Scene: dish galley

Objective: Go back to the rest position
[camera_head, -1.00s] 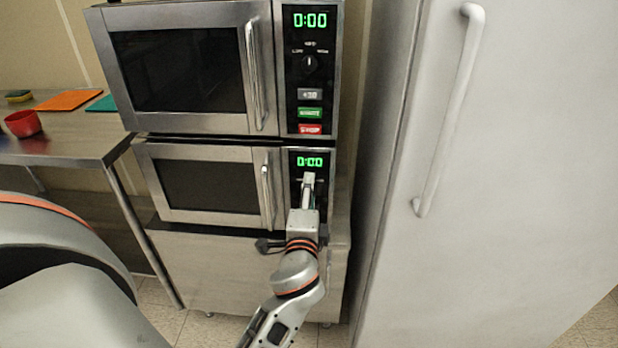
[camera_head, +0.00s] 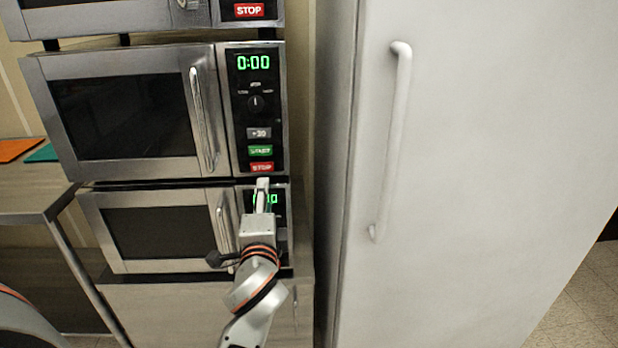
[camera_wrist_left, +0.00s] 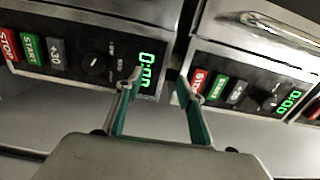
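My left gripper (camera_head: 263,184) is in front of the control panel of the lowest oven in the head view. Its fingers cover part of that panel's green display. In the left wrist view, the gripper (camera_wrist_left: 159,82) has its two fingertips apart with nothing between them. Control panels with green 0:00 displays show beyond the fingers; I cannot tell whether they touch a panel. My right gripper is in neither view.
Steel microwave ovens are stacked at left: the middle one (camera_head: 222,120), the lowest one (camera_head: 88,205) and part of a top one (camera_head: 100,14). A tall white door with a handle (camera_head: 398,140) stands right. A counter (camera_head: 30,200) with orange and green mats is at far left.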

